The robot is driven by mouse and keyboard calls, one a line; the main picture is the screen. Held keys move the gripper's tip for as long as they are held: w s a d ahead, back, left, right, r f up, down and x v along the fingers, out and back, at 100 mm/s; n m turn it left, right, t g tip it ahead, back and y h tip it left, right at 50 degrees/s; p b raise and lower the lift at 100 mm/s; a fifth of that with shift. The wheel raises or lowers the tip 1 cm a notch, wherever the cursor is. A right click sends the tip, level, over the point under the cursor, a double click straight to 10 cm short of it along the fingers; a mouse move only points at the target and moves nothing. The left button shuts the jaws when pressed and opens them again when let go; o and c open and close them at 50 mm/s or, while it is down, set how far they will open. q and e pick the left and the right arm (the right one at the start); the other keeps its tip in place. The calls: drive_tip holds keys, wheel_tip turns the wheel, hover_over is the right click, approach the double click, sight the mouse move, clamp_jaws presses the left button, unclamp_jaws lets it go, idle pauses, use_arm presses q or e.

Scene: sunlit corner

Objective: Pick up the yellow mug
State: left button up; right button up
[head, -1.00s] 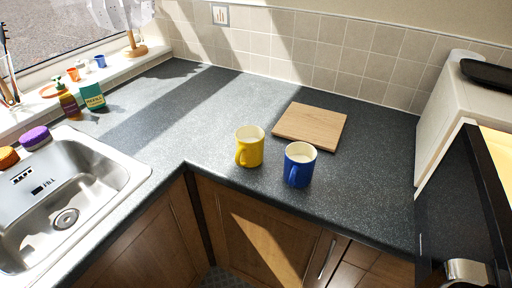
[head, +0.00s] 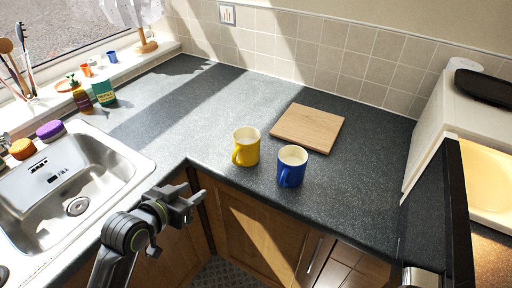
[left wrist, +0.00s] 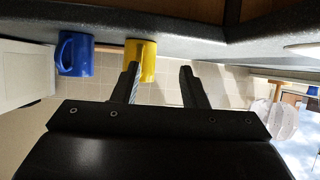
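The yellow mug (head: 246,149) stands upright on the dark worktop near its front edge, handle toward the front left. It also shows in the left wrist view (left wrist: 147,62), which looks upside down, partly behind one finger. My left gripper (head: 190,204) is in front of the worktop edge, below and left of the yellow mug, and apart from it. In the left wrist view its two fingers (left wrist: 163,88) are spread with nothing held between them.
A blue mug (head: 291,168) stands close to the right of the yellow mug; a wooden board (head: 308,127) lies behind. The sink (head: 110,166) is at the left. An open-doored appliance (head: 458,215) stands at the right. The worktop left of the yellow mug is clear.

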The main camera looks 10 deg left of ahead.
use_arm(q)
wheel_tip(320, 180, up, 5)
drive_tip(key=s+d+m, duration=0.1)
drive_tip(key=d, duration=0.2)
drive_tip(key=p, duration=0.2)
approach(244, 151)
wheel_tip(244, 151, down, 5)
drive_tip(key=w+a, duration=0.1)
drive_tip(key=w, duration=0.1)
drive_tip(key=shift+h, duration=0.4)
drive_tip(key=shift+p+x, duration=0.4)
drive_tip(key=shift+x, duration=1.65)
drive_tip(key=shift+a, duration=0.15)
drive_tip(key=shift+c, duration=0.2)
clamp_jaws()
drive_tip(key=shift+r+t, duration=0.1)
drive_tip(key=shift+t, duration=0.2)
